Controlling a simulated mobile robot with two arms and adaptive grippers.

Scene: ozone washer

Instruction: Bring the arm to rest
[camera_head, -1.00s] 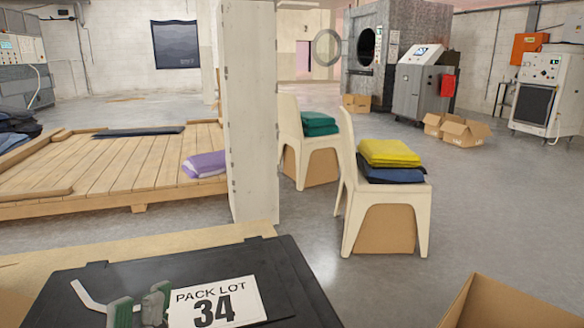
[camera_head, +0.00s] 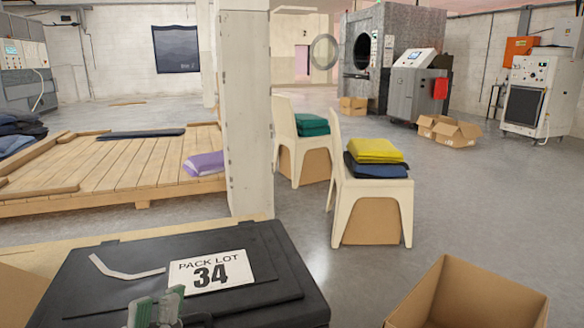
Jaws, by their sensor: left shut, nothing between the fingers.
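My left gripper (camera_head: 156,309) shows at the bottom of the head view, with its grey-green fingertips close together and nothing between them. It is over the front part of a black case (camera_head: 290,290), near the case's front edge. I cannot tell whether it touches the case. The case is closed and carries a white label (camera_head: 211,271) reading "PACK LOT 34". A bent pale strip (camera_head: 125,271) lies on the lid to the left of the label. My right gripper is out of view.
An open cardboard box (camera_head: 470,300) stands right of the case. A white pillar (camera_head: 245,120) rises behind it. Two chairs hold folded cloths, yellow (camera_head: 374,150) and teal (camera_head: 311,121). A wooden platform (camera_head: 130,165) is at left. Grey floor (camera_head: 480,215) is clear at right.

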